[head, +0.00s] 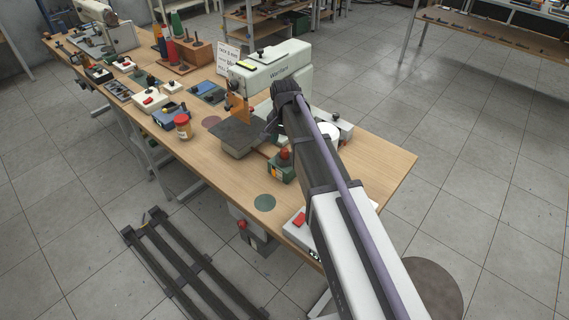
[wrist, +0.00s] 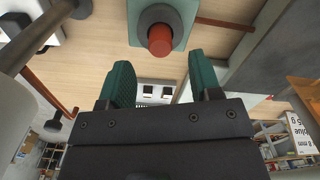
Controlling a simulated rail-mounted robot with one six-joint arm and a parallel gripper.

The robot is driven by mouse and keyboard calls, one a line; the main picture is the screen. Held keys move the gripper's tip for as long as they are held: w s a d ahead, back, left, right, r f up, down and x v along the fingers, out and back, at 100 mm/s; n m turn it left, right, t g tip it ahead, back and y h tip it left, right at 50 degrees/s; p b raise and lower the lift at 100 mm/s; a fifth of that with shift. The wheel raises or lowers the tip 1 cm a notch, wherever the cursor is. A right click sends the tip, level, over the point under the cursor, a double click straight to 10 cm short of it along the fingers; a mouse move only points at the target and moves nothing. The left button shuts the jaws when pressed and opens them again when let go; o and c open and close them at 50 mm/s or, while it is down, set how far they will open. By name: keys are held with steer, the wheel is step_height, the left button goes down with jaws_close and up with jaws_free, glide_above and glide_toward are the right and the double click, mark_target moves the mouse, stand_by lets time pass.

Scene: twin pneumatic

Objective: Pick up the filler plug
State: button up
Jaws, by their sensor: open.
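A red cylindrical plug (wrist: 160,38), which looks like the filler plug, stands in a dark round collar on a green block (wrist: 184,39). In the head view the green block (head: 280,172) sits on the bench, with the red plug (head: 284,154) on its top. My gripper (wrist: 161,75) is open and empty, with its two green-padded fingers apart. In the wrist view the plug lies just beyond the fingertips, roughly centred between them, and neither finger touches it. In the head view my arm hides most of the gripper.
A pale sewing machine (head: 275,76) and its dark plate (head: 240,136) stand beside the green block. A red-lidded jar (head: 183,128) is to the left.

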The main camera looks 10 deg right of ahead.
mark_target(285, 150)
step_height(285, 150, down, 5)
steer(key=b, duration=0.5)
steer(key=shift+f, duration=0.2)
steer(key=shift+r, duration=0.25)
steer(key=c, duration=1)
